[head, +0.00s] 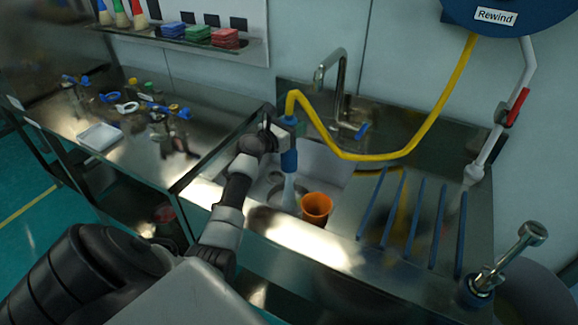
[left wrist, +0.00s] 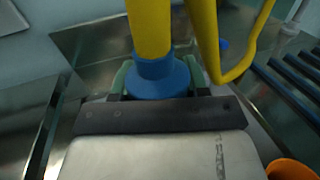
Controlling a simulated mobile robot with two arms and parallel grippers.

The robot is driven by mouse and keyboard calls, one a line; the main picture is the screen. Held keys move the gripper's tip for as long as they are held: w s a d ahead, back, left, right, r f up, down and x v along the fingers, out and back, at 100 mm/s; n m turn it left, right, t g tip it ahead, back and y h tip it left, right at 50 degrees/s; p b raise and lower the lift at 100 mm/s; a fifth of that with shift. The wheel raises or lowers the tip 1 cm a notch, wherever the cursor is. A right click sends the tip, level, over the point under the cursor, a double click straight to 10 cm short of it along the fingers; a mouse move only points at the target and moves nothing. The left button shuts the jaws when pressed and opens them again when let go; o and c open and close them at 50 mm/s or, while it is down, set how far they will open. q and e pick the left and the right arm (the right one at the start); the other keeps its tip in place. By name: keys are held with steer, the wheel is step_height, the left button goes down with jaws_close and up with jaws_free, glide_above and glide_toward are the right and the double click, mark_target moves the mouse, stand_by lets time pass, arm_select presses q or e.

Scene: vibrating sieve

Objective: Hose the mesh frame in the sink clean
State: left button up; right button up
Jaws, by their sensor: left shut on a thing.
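My left gripper (head: 284,127) is shut on the blue spray nozzle (head: 289,158) of the yellow hose (head: 375,157), above the sink. The nozzle points down, and a pale stream of water (head: 289,188) comes from its lower end. A round grey ring, apparently the mesh frame (head: 275,197), lies in the sink (head: 327,165) under the stream; the stream partly hides it, and its mesh and any dirt are too small to tell. The left wrist view shows the blue nozzle (left wrist: 156,78) between the fingers. My right gripper is not in view.
A tap (head: 335,85) rises behind the sink. Blue bars (head: 407,215) line the drainboard at right. A blue hose reel (head: 510,15) hangs above. Fittings and a white tray (head: 99,136) lie on the left bench.

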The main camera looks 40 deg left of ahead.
arm_select(q)
steer(key=shift+w+d, duration=0.6)
steer(key=shift+w, duration=0.4)
steer(key=shift+w+d, duration=0.6)
steer(key=shift+w, duration=0.35)
steer(key=shift+r, duration=0.1)
steer(key=s+a+p, duration=0.1)
steer(key=s+p, duration=0.3)
steer(key=s, duration=0.4)
steer(key=shift+s+r, duration=0.25)
steer(key=shift+s, duration=0.15)
steer(key=shift+a, duration=0.1)
stand_by(0.3)
step_height(320, 180, up, 7)
steer(key=p, duration=0.7)
steer(key=shift+p, duration=0.35)
stand_by(0.6)
